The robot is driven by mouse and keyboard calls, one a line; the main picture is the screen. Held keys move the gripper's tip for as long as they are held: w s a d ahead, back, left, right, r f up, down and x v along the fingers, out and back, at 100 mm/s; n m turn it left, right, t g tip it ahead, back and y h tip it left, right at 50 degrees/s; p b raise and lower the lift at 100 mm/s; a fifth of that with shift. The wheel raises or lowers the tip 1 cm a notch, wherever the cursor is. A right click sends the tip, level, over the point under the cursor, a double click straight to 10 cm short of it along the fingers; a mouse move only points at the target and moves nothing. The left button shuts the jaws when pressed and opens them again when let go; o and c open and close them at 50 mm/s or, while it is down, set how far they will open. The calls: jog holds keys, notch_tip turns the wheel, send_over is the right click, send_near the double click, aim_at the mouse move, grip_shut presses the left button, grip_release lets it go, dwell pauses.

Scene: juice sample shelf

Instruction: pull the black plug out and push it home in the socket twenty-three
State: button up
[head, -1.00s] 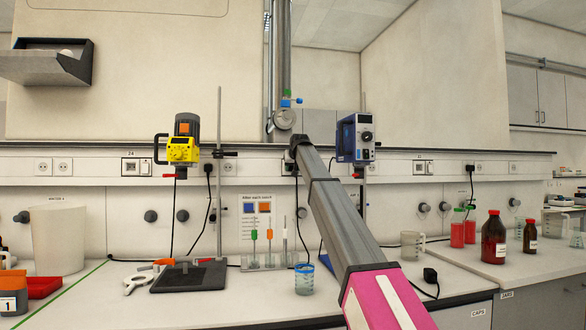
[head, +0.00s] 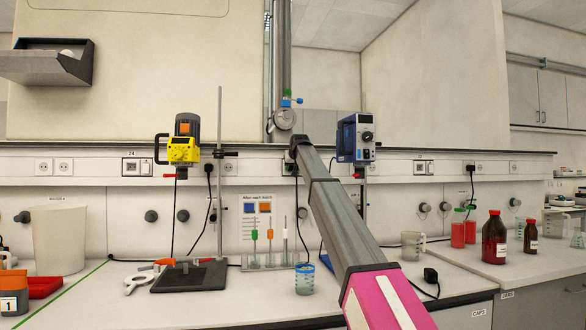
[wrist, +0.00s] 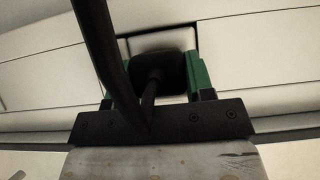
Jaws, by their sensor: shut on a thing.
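In the wrist view my gripper (wrist: 160,74) has its two green fingers closed on either side of a black plug (wrist: 156,68). A black cord (wrist: 148,98) runs from the plug back past the gripper. The plug is right at the pale wall trunking; I cannot tell whether its pins are in a socket. In the head view my arm reaches to the trunking and hides most of the gripper. The number twenty-three is not readable; a socket plate left of there seems to carry 24 (head: 131,167).
Other black plugs sit in the trunking at left (head: 208,168) and right (head: 470,168). A yellow stirrer (head: 183,150) and a blue stirrer (head: 357,138) flank my arm. Below are a tube rack (head: 265,267), a blue-rimmed beaker (head: 304,282) and a loose black adapter (head: 430,275).

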jog(key=shift+w+a, duration=0.2)
jog(key=shift+w, duration=0.4)
dwell(0.6)
jog(key=o, duration=1.2)
jog(key=shift+c, duration=0.2)
jog(key=shift+s, duration=0.1)
jog(key=v, duration=1)
jog(key=shift+s+r, duration=0.25)
